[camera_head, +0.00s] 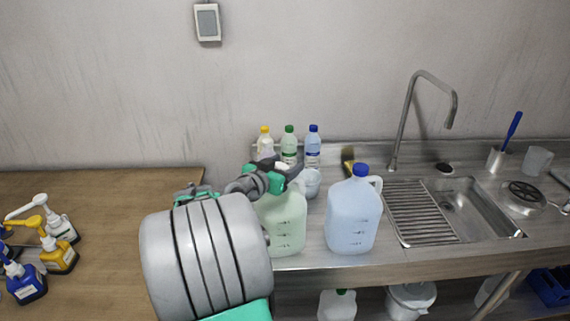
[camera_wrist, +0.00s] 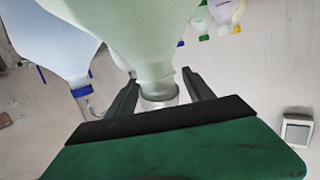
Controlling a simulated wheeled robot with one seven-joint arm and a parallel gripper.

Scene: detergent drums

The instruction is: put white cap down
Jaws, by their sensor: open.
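A pale green jug (camera_head: 286,222) stands on the steel counter, left of the blue-capped jug. It also shows upside down in the wrist view (camera_wrist: 150,45), its neck pointing down toward my gripper. A white cap (camera_head: 281,166) shows at the top of this jug. In the wrist view the whitish cap (camera_wrist: 160,94) is at the neck, between my fingers. I cannot tell how firmly it sits. My gripper (camera_head: 290,172) is open, its two fingers (camera_wrist: 160,88) on either side of the neck with gaps showing. My arm hides the jug's left side.
A pale blue jug (camera_head: 352,217) with a blue cap stands close on the right. A white cup (camera_head: 311,183) and small bottles (camera_head: 289,146) stand behind. The sink (camera_head: 460,208) is farther right. Pump bottles (camera_head: 58,252) stand on the wooden table at left.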

